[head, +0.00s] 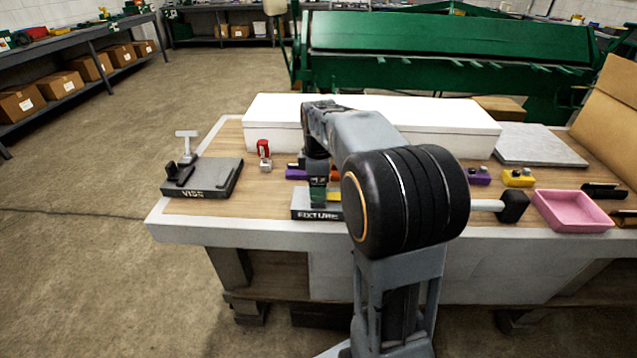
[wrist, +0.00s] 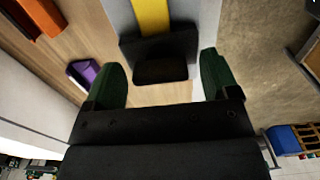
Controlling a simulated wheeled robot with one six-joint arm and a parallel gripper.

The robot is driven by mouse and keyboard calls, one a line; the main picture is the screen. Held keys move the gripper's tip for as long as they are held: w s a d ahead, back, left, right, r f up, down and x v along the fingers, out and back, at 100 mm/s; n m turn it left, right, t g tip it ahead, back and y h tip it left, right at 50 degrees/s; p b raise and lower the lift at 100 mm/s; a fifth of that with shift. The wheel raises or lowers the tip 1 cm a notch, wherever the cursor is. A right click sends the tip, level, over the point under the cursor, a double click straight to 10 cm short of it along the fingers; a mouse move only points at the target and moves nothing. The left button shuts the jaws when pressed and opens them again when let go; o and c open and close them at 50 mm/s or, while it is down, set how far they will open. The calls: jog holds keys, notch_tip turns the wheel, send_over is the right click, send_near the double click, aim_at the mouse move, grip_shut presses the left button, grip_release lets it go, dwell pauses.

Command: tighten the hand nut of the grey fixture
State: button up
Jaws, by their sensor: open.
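The grey fixture (head: 303,204), with a dark front plate lettered FIXTURE, sits near the table's front edge in the head view, partly hidden by my arm. My gripper (head: 318,197) points down right over it. In the wrist view my gripper (wrist: 163,68) is open, its two green fingers on either side of a black block (wrist: 160,50), with gaps visible at both sides. A yellow strip (wrist: 150,15) runs up from that block over a grey surface. I cannot tell whether the black block is the hand nut; no nut shows clearly.
The vise (head: 205,180) stands left on the table, with a small red-topped item (head: 263,150) beside it. A long white box (head: 265,120) lies behind. Right are a mallet (head: 512,206), a pink tray (head: 570,212), and purple (head: 479,177) and yellow (head: 518,178) pieces.

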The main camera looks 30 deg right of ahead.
jog(key=c, duration=0.9)
jog(key=m+p, duration=0.2)
jog(key=m, duration=0.1)
jog(key=shift+r+m, duration=0.15)
jog(key=shift+m, duration=0.25)
jog(key=m+p, duration=0.2)
jog(key=m, duration=0.3)
jog(key=shift+m+p, duration=0.3)
jog(key=shift+p, duration=0.1)
jog(key=m+p, duration=0.1)
jog(key=m, duration=0.3)
jog(key=shift+m+p, duration=0.8)
jog(key=shift+m, duration=1.5)
